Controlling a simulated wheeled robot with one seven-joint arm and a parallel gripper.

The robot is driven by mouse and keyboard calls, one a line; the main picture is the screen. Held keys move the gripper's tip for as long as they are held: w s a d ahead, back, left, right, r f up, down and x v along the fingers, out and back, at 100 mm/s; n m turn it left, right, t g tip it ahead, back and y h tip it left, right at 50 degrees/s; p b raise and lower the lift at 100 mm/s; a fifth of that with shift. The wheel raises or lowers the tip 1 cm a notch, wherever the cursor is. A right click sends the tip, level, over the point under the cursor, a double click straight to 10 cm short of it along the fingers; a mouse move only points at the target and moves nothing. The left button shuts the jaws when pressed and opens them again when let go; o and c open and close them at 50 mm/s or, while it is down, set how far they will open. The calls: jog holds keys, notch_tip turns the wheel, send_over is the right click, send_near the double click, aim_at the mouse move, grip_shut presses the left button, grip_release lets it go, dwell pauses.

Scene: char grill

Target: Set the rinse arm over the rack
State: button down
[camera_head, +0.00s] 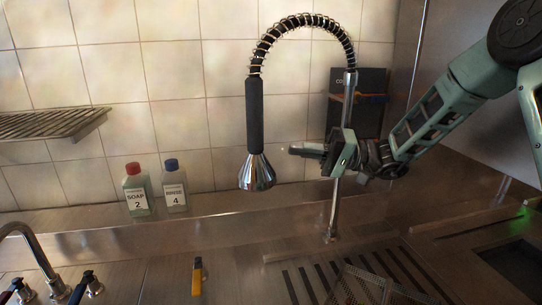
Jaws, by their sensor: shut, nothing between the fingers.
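The rinse arm hangs from a spring-wrapped hose (305,22) that arches from an upright metal pipe (333,215). Its black handle (254,115) and chrome spray head (257,173) point straight down. My gripper (293,150) is shut and empty, pointing left. It is just right of the spray head in the picture, with a gap between them, and it overlaps the upright pipe. I cannot tell whether it touches the pipe. A wire-mesh rack (372,287) shows at the bottom edge, partly cut off, to the right of the spray head.
A soap bottle (136,192) and another bottle (175,188) stand by the tiled wall at left. A slatted wall shelf (45,123) is at far left. A tap (35,248) is at lower left. A dark box (369,95) stands behind my gripper.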

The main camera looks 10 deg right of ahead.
jog(key=p+x, duration=0.5)
jog(key=x, duration=0.5)
jog(key=s, duration=0.1)
jog(key=s+f+p, duration=0.1)
jog(key=s, duration=0.1)
jog(key=shift+s+d+f+p, duration=0.25)
jog(key=shift+s+d+p, duration=0.05)
jog(key=shift+s+p, duration=0.1)
jog(key=shift+s, duration=0.1)
jog(key=shift+s+d+f+n+g+b, duration=0.2)
jog(key=shift+s+d+n+g+b, duration=0.15)
jog(key=shift+s+g+b, duration=0.3)
jog(key=s+d+n+g+b, duration=0.3)
jog(key=s+d+n+g, duration=0.2)
jog(key=s+d+g, duration=0.4)
jog(key=shift+s+d+r+h, duration=0.15)
jog(key=shift+s+d+h, duration=0.25)
jog(key=shift+s+d, duration=2.1)
jog(key=shift+w+d, duration=0.35)
